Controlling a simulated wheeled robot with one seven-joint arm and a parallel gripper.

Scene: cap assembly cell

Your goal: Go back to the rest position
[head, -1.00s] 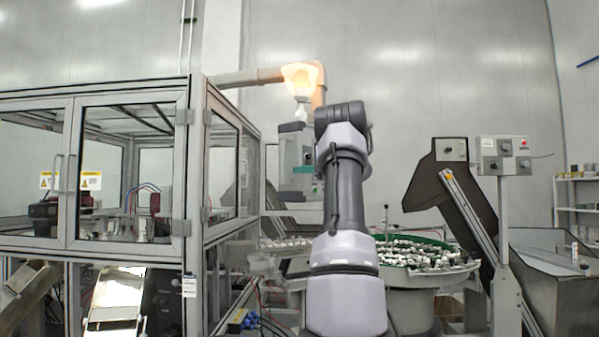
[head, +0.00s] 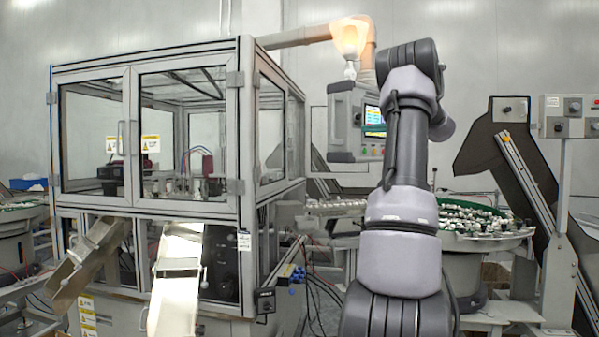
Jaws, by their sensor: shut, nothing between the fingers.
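My arm (head: 402,200) rises from the lower middle of the head view. It is grey and dark grey, with its elbow bent at the top near the control panel. The forearm runs down and away behind the upper arm on the right. My gripper is hidden from this view, so its fingers do not show.
A glass-walled machine cabinet (head: 185,75) fills the left, with metal chutes (head: 175,290) below it. A control panel (head: 343,125) hangs behind my arm. A round feeder bowl (head: 470,243) with caps stands at right, beside a dark hopper (head: 500,165) and a post-mounted box (head: 553,118).

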